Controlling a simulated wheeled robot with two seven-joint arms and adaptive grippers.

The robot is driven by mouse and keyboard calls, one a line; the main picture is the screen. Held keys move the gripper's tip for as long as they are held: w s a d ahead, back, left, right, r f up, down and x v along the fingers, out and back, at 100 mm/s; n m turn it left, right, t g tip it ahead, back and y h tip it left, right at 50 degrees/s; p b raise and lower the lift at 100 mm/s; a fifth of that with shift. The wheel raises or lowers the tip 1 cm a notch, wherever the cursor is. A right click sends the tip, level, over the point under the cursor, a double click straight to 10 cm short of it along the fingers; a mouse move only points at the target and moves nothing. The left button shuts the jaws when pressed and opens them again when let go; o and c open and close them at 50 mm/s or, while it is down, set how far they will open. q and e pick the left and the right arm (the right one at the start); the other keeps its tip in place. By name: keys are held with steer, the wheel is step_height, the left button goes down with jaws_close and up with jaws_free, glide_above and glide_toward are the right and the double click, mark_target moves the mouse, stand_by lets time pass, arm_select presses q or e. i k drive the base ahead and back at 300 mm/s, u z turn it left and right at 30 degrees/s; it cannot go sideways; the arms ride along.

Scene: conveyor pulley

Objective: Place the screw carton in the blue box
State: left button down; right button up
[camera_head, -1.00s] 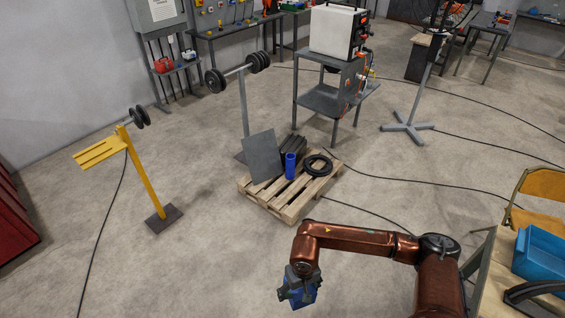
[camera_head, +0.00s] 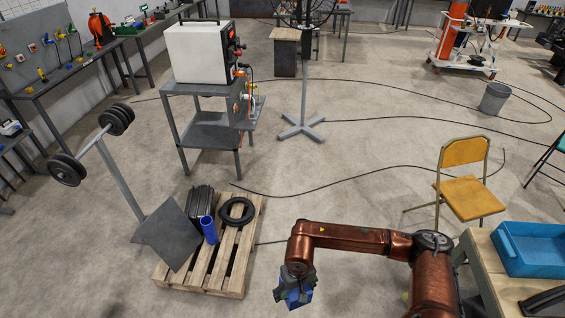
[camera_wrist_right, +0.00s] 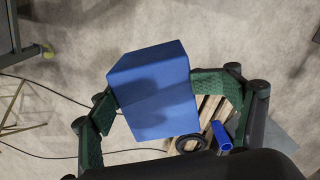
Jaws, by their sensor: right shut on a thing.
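The screw carton (camera_wrist_right: 155,95) is a blue box-shaped carton, seen large in the right wrist view between the two green-padded fingers. My right gripper (camera_head: 296,292) is shut on it and holds it in the air at the bottom middle of the head view, where the gripper partly hides the carton. The gripper also shows in the right wrist view (camera_wrist_right: 165,100). The blue box (camera_head: 534,247) is an open blue bin on a table at the right edge of the head view, apart from and to the right of the gripper. My left gripper is not in view.
The table (camera_head: 490,262) with the blue box also bears a dark curved thing (camera_head: 545,300). A wooden pallet (camera_head: 232,270) with a grey plate, a blue cylinder and a black ring stands left of my right arm. A yellow chair (camera_head: 468,195) stands behind the table.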

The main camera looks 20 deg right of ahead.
mark_target(531, 257)
steer(key=z, duration=0.8)
steer(key=i, duration=0.8)
steer(key=z, duration=1.05)
